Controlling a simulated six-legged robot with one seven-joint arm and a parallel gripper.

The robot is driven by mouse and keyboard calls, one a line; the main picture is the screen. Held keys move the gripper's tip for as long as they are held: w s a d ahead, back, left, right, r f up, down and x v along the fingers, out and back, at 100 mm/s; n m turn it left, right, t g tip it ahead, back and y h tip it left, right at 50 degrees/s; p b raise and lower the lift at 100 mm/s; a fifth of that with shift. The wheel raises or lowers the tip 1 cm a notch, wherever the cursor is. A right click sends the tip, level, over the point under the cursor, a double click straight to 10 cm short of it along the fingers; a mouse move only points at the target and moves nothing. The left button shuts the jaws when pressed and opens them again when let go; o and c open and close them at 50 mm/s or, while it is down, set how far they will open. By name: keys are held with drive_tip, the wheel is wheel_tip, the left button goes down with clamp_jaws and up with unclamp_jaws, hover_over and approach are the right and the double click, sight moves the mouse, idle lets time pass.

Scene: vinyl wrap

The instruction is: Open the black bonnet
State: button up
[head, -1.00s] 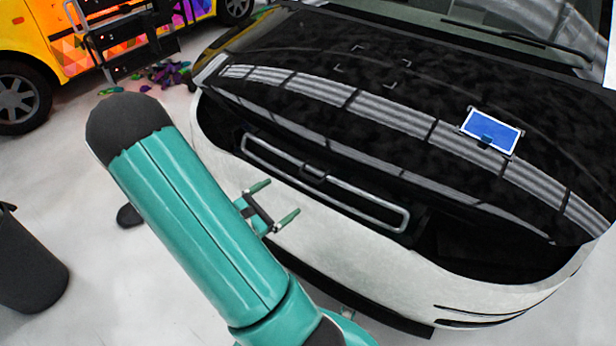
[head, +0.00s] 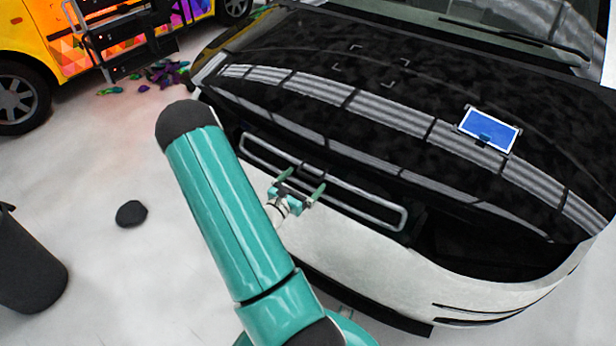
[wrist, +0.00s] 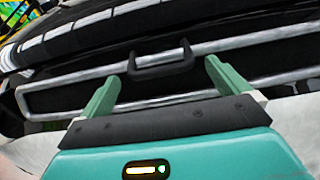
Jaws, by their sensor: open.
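The black bonnet (head: 400,110) covers the front of the white car and stands raised at its front edge, with a dark gap beneath it. A silver bar frame (head: 385,208) runs across the front below the bonnet edge. In the wrist view a dark handle (wrist: 162,62) sits on the silver bar's upper rail. My gripper (head: 303,181) is in front of the silver frame in the head view. In the wrist view my gripper (wrist: 158,80) has its two green fingers spread, with the handle beyond and between them. The gripper is open and empty.
A blue-screened tablet (head: 490,130) lies on the bonnet at the right. A dark bin (head: 28,262) stands at the lower left, and a small black object (head: 131,213) lies on the floor. A colourful van (head: 45,50) with a black ladder rack (head: 125,35) is at the back left.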

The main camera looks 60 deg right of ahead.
sight(307, 178)
drive_tip(key=shift+s+d, duration=0.2)
drive_tip(key=shift+d, duration=1.3)
